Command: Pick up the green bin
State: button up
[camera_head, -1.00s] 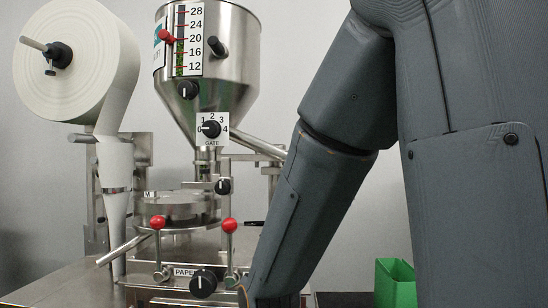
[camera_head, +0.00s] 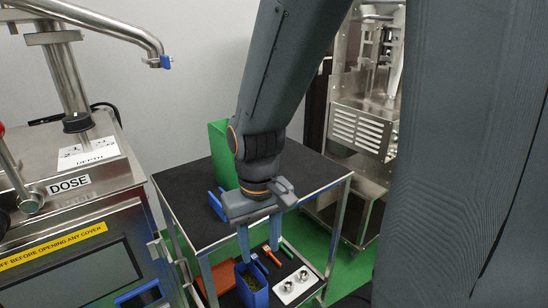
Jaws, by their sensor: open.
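The green bin (camera_head: 219,157) stands upright on the black top of a metal-framed cart (camera_head: 298,176). My arm and wrist pass in front of its right side and hide part of it. My gripper (camera_head: 259,246) points down with its two blue fingers apart and nothing between them. In the picture it is below and right of the bin, over the cart's front edge. I see no contact between the fingers and the bin.
A blue object (camera_head: 216,206) is beside the bin's base. The lower shelf holds a blue container (camera_head: 251,290), a white tray (camera_head: 284,297) with metal pieces and small tools. A machine (camera_head: 75,225) stands left, another metal machine (camera_head: 362,125) at right. The cart top's right side is clear.

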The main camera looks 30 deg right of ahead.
aim_at(225, 174)
jog(key=z, duration=0.1)
jog(key=k, duration=0.85)
jog(key=u, duration=0.85)
jog(key=i, duration=0.5)
